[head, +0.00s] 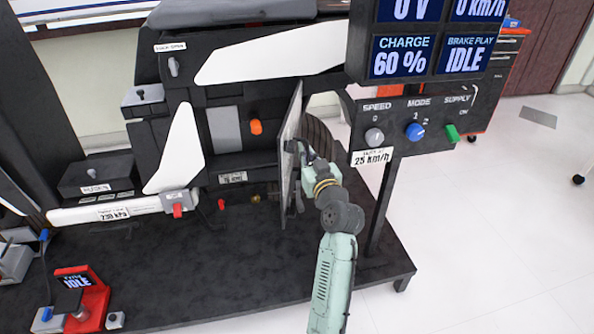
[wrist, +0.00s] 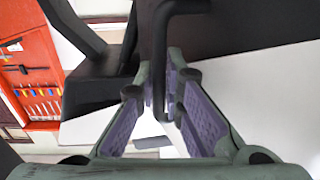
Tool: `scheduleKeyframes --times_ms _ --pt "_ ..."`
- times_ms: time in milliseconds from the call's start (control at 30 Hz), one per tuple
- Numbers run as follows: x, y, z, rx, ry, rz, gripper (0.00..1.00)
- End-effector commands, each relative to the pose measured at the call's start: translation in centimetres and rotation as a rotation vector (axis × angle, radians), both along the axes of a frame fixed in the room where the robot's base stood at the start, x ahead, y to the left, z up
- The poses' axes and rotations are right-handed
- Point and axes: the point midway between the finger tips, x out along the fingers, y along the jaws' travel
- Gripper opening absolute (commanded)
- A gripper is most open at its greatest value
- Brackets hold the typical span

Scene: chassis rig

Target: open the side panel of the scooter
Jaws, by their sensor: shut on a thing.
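The scooter's side panel (head: 289,150) stands swung out from the body, seen nearly edge-on in the head view. Behind it the side of the scooter (head: 190,125) shows an open bay with a grey block (head: 225,130) and an orange knob (head: 256,127). My gripper (head: 300,157) is at the panel's right face. In the wrist view my gripper's purple-padded fingers (wrist: 165,98) are shut around a black bar handle (wrist: 159,50). The panel's hinge is not clear to see.
A display post (head: 382,205) with a control box (head: 415,130) stands close to the right of my arm. White floor (head: 500,220) lies open at right.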

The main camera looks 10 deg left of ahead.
Motion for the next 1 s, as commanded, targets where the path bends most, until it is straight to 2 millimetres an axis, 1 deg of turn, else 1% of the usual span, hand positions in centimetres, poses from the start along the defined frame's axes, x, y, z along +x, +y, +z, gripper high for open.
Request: scheduleKeyframes --times_ms 33,333,967,1000 --pt "0.4 -0.4 -0.8 0.004 0.006 0.014 0.0" --pt "0.8 -1.4 -0.5 0.001 0.005 0.091 0.0" --pt "0.7 -1.8 -0.3 -0.002 0.003 0.12 0.0" --pt "0.7 -1.8 -0.3 -0.002 0.003 0.12 0.1"
